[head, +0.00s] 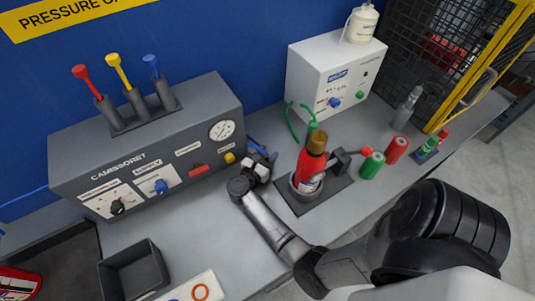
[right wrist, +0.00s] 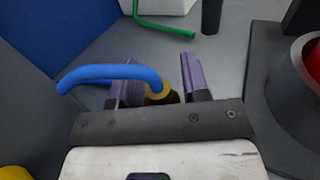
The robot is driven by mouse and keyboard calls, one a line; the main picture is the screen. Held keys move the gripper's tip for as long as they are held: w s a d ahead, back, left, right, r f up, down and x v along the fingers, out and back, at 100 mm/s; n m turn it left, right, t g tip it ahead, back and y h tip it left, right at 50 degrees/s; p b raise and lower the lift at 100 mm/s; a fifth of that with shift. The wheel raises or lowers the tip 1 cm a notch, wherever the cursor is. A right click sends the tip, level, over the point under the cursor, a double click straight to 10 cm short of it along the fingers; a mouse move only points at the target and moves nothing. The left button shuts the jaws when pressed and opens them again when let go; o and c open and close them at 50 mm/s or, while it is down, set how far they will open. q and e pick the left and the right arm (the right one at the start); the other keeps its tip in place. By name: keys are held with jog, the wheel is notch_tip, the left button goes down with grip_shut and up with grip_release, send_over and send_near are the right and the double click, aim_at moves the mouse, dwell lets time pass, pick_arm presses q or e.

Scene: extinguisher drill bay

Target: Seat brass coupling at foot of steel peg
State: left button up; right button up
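My right gripper (head: 264,158) is low over the bench, between the grey control box and the red extinguisher. In the right wrist view its two purple-grey fingers (right wrist: 162,78) stand apart. A brass-yellow ring (right wrist: 158,90) with a dark part below it sits between them, at the end of a curved blue hose (right wrist: 105,73); I take it for the brass coupling. Whether the fingers press on it cannot be told. The hose passes over the left finger. A brass-brown top (head: 317,140) shows on the red extinguisher (head: 311,168). I cannot make out a steel peg. My left gripper is not in view.
The extinguisher stands in a dark ring base (head: 330,198), right of the gripper. The control box (head: 200,125) is close on the left. Green and red cans (head: 372,165) stand further right. A grey bin (head: 150,275) is at front left. A green hose (head: 291,122) lies behind.

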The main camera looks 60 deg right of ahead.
jog(key=o, duration=0.3)
jog(key=shift+o, duration=0.2)
jog(key=shift+r+p, duration=0.45)
jog(key=shift+p, duration=0.1)
jog(key=r+p, duration=0.2)
jog(key=r, duration=0.1)
jog(key=r+p, duration=0.2)
jog(key=r, duration=0.1)
jog(key=shift+w+a+r, duration=0.15)
jog(key=shift+w, duration=0.05)
jog(key=w+a+r+n+t+y+p, duration=0.1)
jog(key=w+a+r+n+t+y, duration=0.2)
jog(key=a+r+n+t, duration=0.2)
jog(key=w+a+r+n+t+y+p, duration=0.1)
jog(key=w+a+r+n+t+y, duration=0.1)
jog(key=a+r+n+t, duration=0.3)
jog(key=shift+w+a+r+t+y, duration=0.45)
jog(key=shift+a+r+t, duration=1.75)
jog(key=shift+a+r, duration=2.5)
jog(key=shift+a+f, duration=0.35)
jog(key=shift+f, duration=0.05)
